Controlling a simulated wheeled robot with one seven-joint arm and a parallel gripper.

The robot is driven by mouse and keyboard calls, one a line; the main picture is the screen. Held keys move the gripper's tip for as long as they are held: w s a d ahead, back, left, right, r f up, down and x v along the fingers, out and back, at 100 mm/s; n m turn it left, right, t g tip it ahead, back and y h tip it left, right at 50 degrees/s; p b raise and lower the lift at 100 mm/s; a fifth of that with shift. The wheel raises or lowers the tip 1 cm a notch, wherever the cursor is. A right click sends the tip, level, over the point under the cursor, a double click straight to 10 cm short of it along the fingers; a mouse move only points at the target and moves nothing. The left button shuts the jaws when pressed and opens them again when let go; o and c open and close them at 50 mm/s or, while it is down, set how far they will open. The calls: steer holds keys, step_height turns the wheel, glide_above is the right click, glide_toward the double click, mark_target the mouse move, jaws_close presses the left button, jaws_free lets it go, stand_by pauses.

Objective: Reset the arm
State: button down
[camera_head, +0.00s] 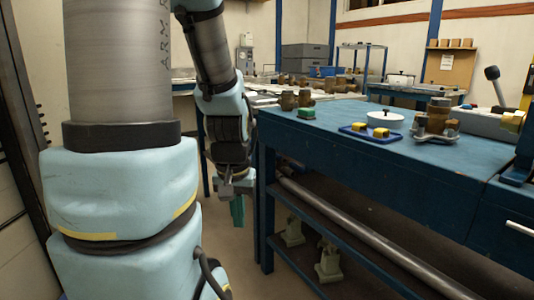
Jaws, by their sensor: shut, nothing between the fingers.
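My arm comes down from the top of the view, left of the blue workbench (350,140). My gripper (238,212) hangs at the arm's lower end with its green fingers pointing down. It is shut and empty, in the open space beside the bench's left end and below the level of the bench top. My large arm links fill the left of the view and hide what lies behind them.
On the bench are a blue tray (361,136) with yellow blocks, a white lidded dish (385,119) and a brass meter (437,117). A long pipe (360,235) lies on the lower shelf. Floor shows left of the bench.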

step_height(320, 180, up, 17)
steer(key=p, duration=1.7)
steer(key=shift+s+a+p, duration=0.2)
steer(key=shift+s+p, duration=0.1)
steer(key=shift+s, duration=0.1)
steer(key=shift+d, duration=0.1)
